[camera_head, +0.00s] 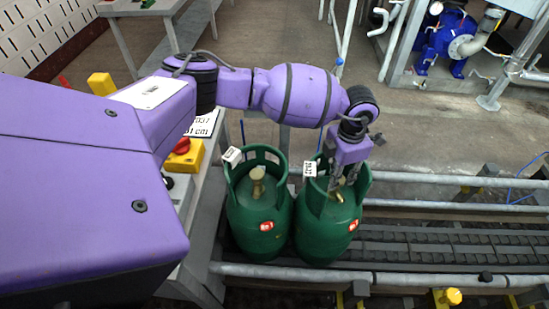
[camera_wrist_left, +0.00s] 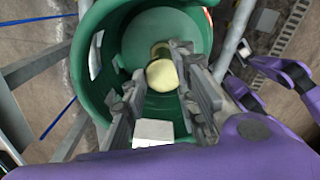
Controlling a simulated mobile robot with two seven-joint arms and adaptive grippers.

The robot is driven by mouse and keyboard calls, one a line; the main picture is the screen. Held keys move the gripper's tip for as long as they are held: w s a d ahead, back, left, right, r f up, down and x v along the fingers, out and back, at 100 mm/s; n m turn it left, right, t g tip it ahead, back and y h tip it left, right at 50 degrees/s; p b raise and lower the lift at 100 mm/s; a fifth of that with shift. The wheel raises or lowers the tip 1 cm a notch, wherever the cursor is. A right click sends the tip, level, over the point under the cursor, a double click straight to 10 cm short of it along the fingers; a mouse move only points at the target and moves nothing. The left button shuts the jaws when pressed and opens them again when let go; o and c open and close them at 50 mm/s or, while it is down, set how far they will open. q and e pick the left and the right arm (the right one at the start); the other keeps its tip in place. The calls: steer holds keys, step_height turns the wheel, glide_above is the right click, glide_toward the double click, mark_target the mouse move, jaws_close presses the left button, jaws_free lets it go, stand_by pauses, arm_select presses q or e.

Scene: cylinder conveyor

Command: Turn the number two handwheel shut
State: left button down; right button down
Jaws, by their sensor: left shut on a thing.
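Two green gas cylinders stand upright side by side, the left one (camera_head: 258,215) and the right one (camera_head: 322,235). Each has a collar and a white tag; the tag print is too small to read surely. The left cylinder's pale handwheel (camera_head: 257,172) stands free inside its collar. My left gripper (camera_head: 342,183) reaches down into the right cylinder's collar, its fingers shut on that cylinder's handwheel. In the left wrist view, the pale yellow handwheel (camera_wrist_left: 162,74) lies between the fingers (camera_wrist_left: 163,82). In the head view the fingers partly hide it. My right gripper is not in the head view.
The cylinders stand on a dark conveyor (camera_head: 430,245) with grey side rails (camera_head: 400,277). A yellow box with a red button (camera_head: 183,155) is on the bench at left. The conveyor to the right is clear. Blue pumps (camera_head: 445,40) stand far back.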

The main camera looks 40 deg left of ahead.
arm_select(q)
steer(key=m, duration=0.2)
steer(key=shift+w+a+r+m, duration=0.15)
steer(key=shift+w+a+m, duration=0.15)
steer(key=shift+m, duration=0.1)
steer(key=m+b, duration=0.1)
steer(key=m, duration=0.2)
steer(key=shift+w+d, duration=0.1)
steer(key=shift+w+d+r+m+b, duration=0.1)
steer(key=shift+m+b, duration=0.05)
steer(key=shift+m, duration=0.5)
steer(key=shift+r+m+b, duration=0.1)
steer(key=shift+m+b, duration=0.05)
steer(key=shift+m, duration=0.5)
steer(key=c, duration=1.5)
jaws_free()
steer(key=shift+c, duration=0.2)
steer(key=shift+d+f, duration=0.1)
steer(key=shift+f, duration=0.1)
step_height(320, 180, up, 12)
steer(key=shift+s, duration=0.2)
